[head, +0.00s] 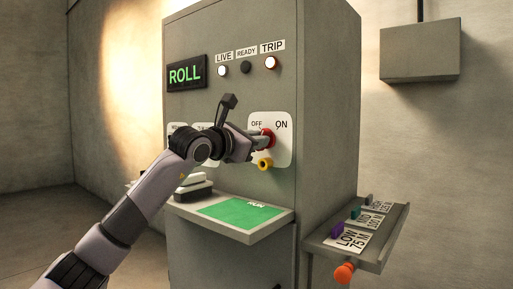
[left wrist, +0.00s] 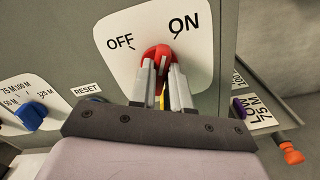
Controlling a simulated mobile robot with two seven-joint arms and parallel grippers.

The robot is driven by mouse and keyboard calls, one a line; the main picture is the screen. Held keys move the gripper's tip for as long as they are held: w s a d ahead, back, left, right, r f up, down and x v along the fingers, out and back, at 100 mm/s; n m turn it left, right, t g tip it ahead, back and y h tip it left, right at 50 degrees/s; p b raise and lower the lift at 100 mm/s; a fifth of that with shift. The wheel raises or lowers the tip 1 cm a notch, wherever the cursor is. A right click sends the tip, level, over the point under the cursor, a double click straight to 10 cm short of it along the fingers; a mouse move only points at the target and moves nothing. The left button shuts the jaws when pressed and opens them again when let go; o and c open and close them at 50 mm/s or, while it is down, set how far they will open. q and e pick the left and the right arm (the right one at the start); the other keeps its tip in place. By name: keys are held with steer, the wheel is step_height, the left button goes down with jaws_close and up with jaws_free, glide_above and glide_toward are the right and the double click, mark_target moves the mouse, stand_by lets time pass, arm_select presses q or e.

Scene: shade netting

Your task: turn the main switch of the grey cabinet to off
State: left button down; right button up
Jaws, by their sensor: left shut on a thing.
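The grey cabinet (head: 325,110) stands in the middle of the head view. Its main switch (head: 269,138) is a red rotary handle on a white plate marked OFF at the left and ON at the right. My left gripper (head: 259,141) reaches it from the left. In the left wrist view, the two fingers (left wrist: 164,85) are closed around the red handle (left wrist: 158,53), which sits between the OFF and ON marks. The fingers hide part of the handle, so I cannot tell exactly which mark it points to. My right gripper is not in view.
A yellow ring-shaped part (head: 265,163) sits just below the switch. A shelf with a green RUN panel (head: 240,212) juts out beneath. A side tray (head: 375,258) holds labelled blocks. A blue selector knob (left wrist: 33,116) and a RESET label (left wrist: 87,90) are left of the switch.

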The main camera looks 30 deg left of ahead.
arm_select(q)
steer(key=shift+a+n+b, duration=0.15)
steer(key=shift+n+b, duration=0.3)
steer(key=shift+n, duration=3.05)
steer(key=shift+a+n+b, duration=0.1)
steer(key=shift+n+b, duration=0.35)
steer(key=shift+n, duration=3.05)
steer(key=c, duration=1.1)
jaws_free()
